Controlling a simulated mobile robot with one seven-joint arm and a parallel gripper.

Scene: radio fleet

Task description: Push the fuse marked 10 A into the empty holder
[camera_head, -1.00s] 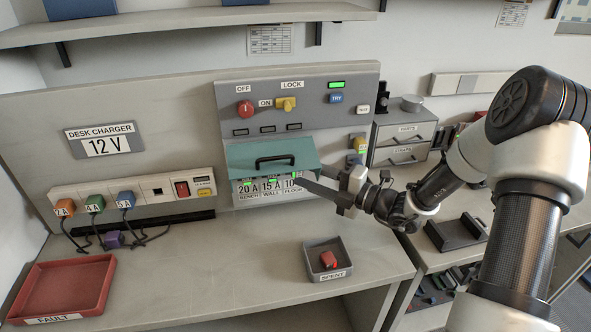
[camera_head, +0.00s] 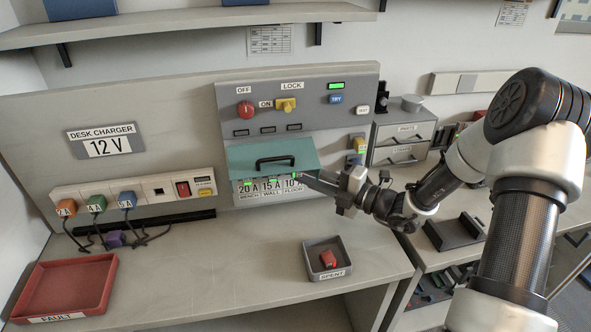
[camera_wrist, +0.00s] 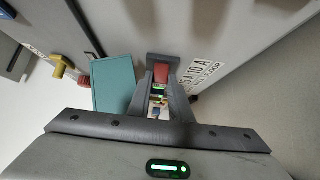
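My gripper (camera_head: 305,178) is at the right end of the fuse row, by the holder marked 10 A (camera_head: 290,183). In the wrist view my gripper (camera_wrist: 161,76) shows its two fingers apart, with a gap between them. A red fuse (camera_wrist: 163,72) shows at the fingertips, seated against a dark holder (camera_wrist: 163,57). I cannot read its marking. A green light (camera_head: 294,175) is lit at that holder. The 20 A and 15 A places also have green lights. A second red fuse (camera_head: 327,259) lies in the grey SPENT tray (camera_head: 345,276).
The teal cover (camera_head: 245,156) with its black handle is raised above the fuse row. A red OFF knob, yellow LOCK switch (camera_head: 286,104) and blue TRY button (camera_head: 336,99) sit above. The red FAULT tray (camera_head: 25,308) is front left. The middle of the bench is clear.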

